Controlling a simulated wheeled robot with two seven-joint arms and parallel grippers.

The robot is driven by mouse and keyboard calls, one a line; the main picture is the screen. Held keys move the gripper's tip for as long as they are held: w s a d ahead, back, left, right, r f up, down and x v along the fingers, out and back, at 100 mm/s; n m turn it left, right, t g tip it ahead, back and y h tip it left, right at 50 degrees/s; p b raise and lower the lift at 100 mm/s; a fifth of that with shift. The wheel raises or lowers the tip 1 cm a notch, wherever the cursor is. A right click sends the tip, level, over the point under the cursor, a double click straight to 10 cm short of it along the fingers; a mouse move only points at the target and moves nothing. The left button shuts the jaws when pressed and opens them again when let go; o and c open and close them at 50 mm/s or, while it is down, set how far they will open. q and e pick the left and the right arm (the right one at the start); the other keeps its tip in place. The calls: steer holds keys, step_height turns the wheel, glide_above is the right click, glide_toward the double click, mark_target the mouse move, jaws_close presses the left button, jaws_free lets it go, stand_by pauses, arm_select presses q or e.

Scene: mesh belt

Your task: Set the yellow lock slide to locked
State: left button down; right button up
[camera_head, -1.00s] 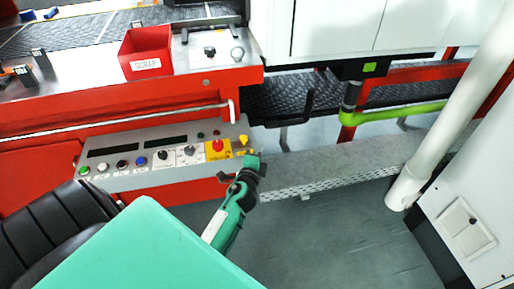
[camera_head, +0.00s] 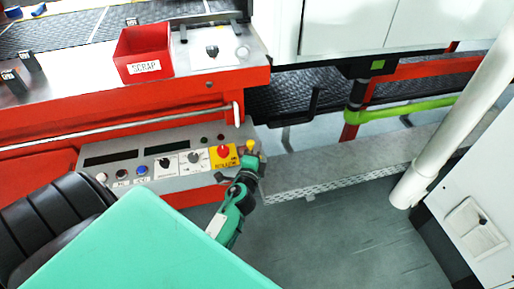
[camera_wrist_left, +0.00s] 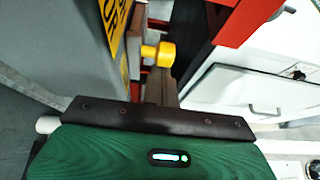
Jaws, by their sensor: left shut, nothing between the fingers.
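The yellow lock slide (camera_head: 250,145) sits at the right end of the grey control panel (camera_head: 92,175), beside the yellow plate with the red button (camera_head: 223,153). In the left wrist view its round yellow knob (camera_wrist_left: 166,54) stands out from the panel face. My left gripper (camera_head: 250,153) is shut and empty, right at the slide. In the wrist view its dark fingers (camera_wrist_left: 160,84) reach up to the knob and overlap its lower edge. I cannot tell whether they touch it. The slide's track and markings are mostly hidden. My right gripper is not in view.
Knobs and buttons (camera_head: 165,163) line the panel left of the slide. A red SCRAP bin (camera_head: 143,55) stands on the ledge above. A perforated grey beam (camera_head: 340,170) runs right of the panel, near a white pipe (camera_head: 450,110). The floor below is clear.

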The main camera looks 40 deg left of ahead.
mark_target(247, 146)
arm_select(q)
steer(key=shift+s+a, duration=0.1)
steer(key=shift+a, duration=0.05)
steer(key=s+a, duration=0.2)
steer(key=shift+s+a, duration=0.15)
steer(key=shift+s, duration=0.2)
steer(key=shift+s+a, duration=0.1)
steer(key=shift+s, duration=0.05)
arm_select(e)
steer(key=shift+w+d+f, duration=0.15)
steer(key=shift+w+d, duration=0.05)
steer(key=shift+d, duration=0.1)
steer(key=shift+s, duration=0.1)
